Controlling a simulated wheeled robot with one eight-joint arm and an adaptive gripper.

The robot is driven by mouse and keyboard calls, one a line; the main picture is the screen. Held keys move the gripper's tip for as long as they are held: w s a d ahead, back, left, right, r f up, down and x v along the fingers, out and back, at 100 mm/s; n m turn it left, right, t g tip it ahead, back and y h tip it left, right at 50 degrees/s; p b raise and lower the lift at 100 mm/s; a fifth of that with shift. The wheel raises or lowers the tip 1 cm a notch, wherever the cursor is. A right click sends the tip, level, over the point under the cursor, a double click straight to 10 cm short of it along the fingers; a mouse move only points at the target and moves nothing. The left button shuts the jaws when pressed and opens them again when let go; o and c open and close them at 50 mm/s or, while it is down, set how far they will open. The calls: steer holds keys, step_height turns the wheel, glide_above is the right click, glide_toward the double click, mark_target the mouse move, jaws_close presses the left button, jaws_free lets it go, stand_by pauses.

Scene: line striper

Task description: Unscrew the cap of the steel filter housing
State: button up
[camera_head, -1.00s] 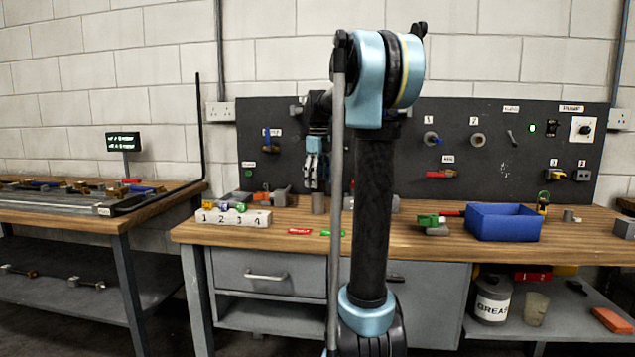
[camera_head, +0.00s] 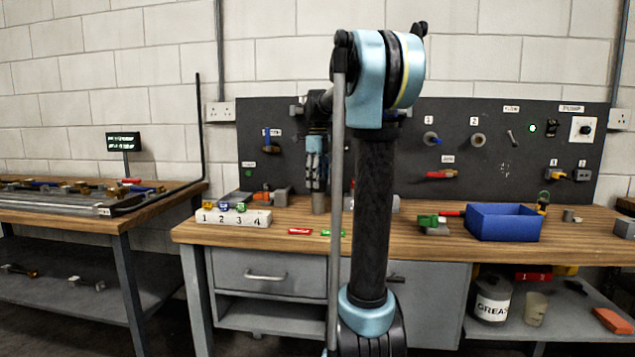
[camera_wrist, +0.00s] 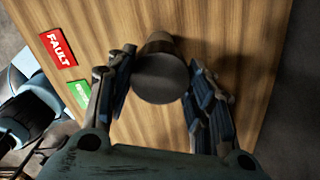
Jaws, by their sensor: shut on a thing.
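The steel filter housing (camera_head: 319,205) is a short grey cylinder standing upright on the wooden bench, partly hidden by my gripper in the head view. In the wrist view its round, dark grey cap (camera_wrist: 160,80) faces the camera. My gripper (camera_head: 317,187) points down over the housing. In the wrist view my gripper (camera_wrist: 160,70) has one finger on either side of the cap and is shut on it. I cannot make out a seam between cap and body.
A red FAULT tag (camera_wrist: 58,49) and a green tag (camera_wrist: 80,93) lie on the bench near the housing. A numbered block (camera_head: 235,218) stands to the left, a blue bin (camera_head: 503,224) to the right. The dark tool panel (camera_head: 390,150) rises behind.

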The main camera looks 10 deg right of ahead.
steer(key=n, duration=0.4)
steer(key=shift+n, duration=0.3)
steer(key=n, duration=0.4)
stand_by(0.4)
steer(key=shift+n, duration=0.3)
steer(key=shift+n, duration=2.2)
steer(key=n, duration=0.4)
steer(key=shift+n, duration=0.3)
